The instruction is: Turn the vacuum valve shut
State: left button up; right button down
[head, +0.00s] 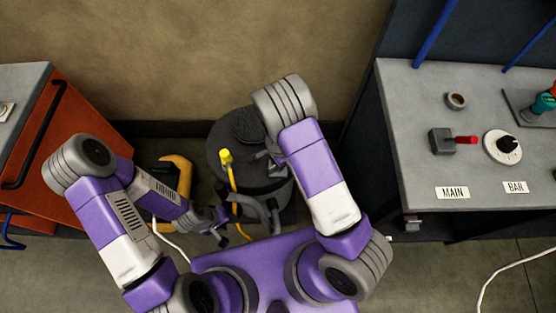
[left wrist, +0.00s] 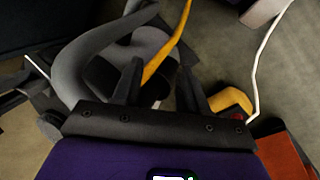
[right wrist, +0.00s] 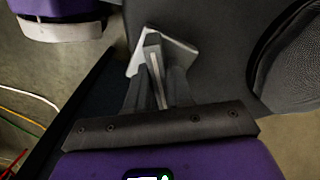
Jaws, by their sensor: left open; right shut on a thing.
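No part is plainly marked as the vacuum valve. A dark round canister (head: 235,160) stands on the floor against the wall, with a yellow fitting (head: 226,156) and yellow hose (head: 233,190) at its left side. My right gripper (right wrist: 153,75) is shut on a grey metal piece (right wrist: 180,50) at the canister's side; the forearm partly hides this in the head view. My left gripper (head: 222,222) is open beside the canister's lower front. The left wrist view shows a curved grey handle (left wrist: 85,65) and the yellow hose (left wrist: 165,50) close beyond its fingers.
At right, a grey bench (head: 420,100) carries a red-handled lever (head: 465,140) above a MAIN label (head: 452,193), and a black knob (head: 506,145) above a BAR label (head: 515,187). An orange cabinet (head: 60,140) stands at left. A yellow-and-black item (head: 180,175) is near my left arm.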

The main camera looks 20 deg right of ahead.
jog(key=m+p, duration=0.2)
jog(key=m, duration=0.2)
jog(key=shift+r, duration=0.1)
jog(key=shift+m+p, duration=0.95)
jog(key=shift+m, duration=0.65)
jog(key=c, duration=1.1)
grip_release()
notch_tip(320, 180, up, 7)
jog(key=shift+r+p, duration=0.2)
jog(key=shift+p, duration=0.85)
